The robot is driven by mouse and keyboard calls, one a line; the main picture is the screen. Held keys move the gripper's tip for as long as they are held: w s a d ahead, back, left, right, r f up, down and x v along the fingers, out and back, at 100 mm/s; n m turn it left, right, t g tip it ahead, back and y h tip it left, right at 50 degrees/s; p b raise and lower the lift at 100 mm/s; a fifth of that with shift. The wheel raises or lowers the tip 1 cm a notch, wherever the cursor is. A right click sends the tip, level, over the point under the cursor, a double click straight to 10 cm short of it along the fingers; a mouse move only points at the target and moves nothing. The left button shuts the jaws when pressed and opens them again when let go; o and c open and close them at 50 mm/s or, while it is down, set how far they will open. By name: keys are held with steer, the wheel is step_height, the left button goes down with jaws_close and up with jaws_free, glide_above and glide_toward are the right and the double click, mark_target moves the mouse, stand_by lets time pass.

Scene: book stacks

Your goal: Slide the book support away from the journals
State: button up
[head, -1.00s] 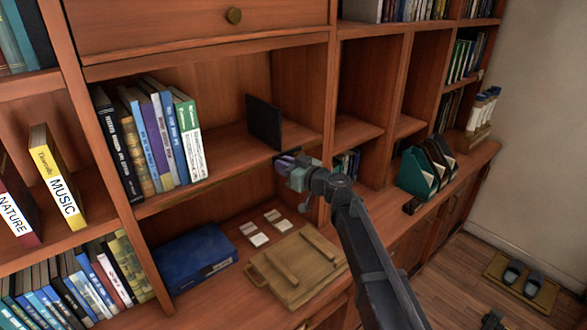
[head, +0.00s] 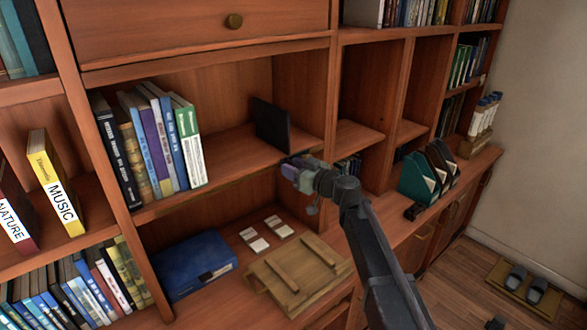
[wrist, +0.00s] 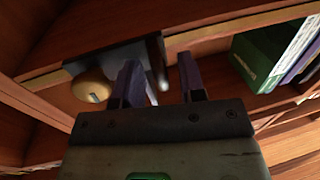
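The book support (head: 271,126) is a dark upright plate on the middle shelf. A wide gap separates it from the journals (head: 150,145), a row of upright volumes to its left with a green one at the end. My gripper (head: 289,166) is at the shelf's front edge, just below and in front of the support's near edge. In the wrist view the fingers of my gripper (wrist: 160,75) are apart with nothing between them. The dark support (wrist: 152,52) shows just beyond the left finger; I cannot tell whether they touch. The green journal (wrist: 258,62) is at the right there.
A shelf divider (head: 328,100) stands right of the support. The shelf between journals and support is clear.

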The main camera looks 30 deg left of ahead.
steer(key=s+d, duration=0.1)
steer(key=d, duration=0.9)
steer(key=shift+s+d, duration=0.3)
steer(key=shift+d, duration=0.05)
